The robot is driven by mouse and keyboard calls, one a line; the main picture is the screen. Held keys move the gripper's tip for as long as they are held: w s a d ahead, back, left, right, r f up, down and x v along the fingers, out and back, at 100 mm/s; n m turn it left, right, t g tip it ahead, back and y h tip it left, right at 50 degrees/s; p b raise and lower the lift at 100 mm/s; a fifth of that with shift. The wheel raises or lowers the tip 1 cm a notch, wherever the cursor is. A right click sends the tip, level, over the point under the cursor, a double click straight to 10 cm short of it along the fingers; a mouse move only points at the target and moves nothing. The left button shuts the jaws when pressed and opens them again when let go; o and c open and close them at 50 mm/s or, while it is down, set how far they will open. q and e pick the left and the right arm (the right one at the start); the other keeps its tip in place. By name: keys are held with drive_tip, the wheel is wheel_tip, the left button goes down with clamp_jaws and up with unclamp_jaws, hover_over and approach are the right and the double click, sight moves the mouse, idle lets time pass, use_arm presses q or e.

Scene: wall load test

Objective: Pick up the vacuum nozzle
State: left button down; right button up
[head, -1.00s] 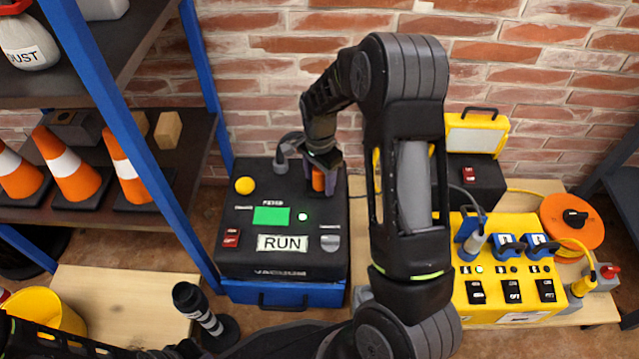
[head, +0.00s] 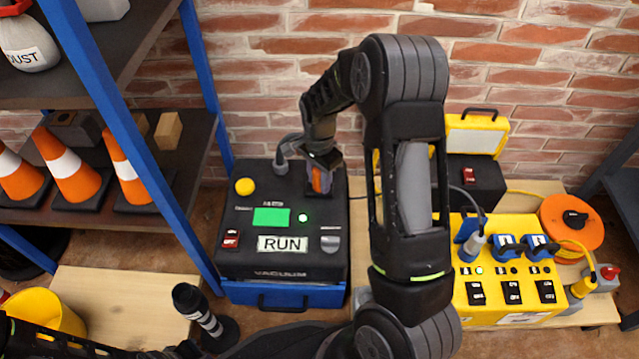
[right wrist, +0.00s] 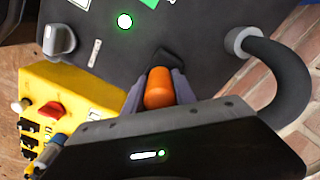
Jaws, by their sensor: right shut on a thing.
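The vacuum nozzle shows as a short orange cylinder (right wrist: 159,88) between the two grey fingers in the right wrist view. My right gripper (head: 320,180) is shut on it, at the back right of the black vacuum unit's top. In the head view only a narrow strip of orange shows between the fingers. The nozzle's lower end is hidden, so I cannot tell whether it touches the unit. The vacuum unit (head: 262,222) has a lit green screen, a green light and a RUN label. My left gripper is not in view.
A grey hose (right wrist: 285,85) curves from the unit beside my right gripper. A brick wall (head: 260,70) stands close behind. A blue-framed shelf with orange cones (head: 70,175) is at left. A yellow socket box (head: 500,285) is at right. A black-and-white striped post (head: 203,312) stands in front.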

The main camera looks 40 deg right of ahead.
clamp_jaws()
wheel_tip(320, 180, up, 10)
drive_tip(key=p, duration=0.4)
idle(0.5)
drive_tip(key=o, duration=0.5)
unclamp_jaws()
clamp_jaws()
drive_tip(key=w+a+r+n, duration=0.3)
drive_tip(key=a+r+n, duration=0.5)
drive_tip(key=w+a+r+n, duration=0.3)
drive_tip(key=a+r+n, duration=0.5)
drive_tip(key=a, duration=0.1)
drive_tip(key=shift+r, duration=0.3)
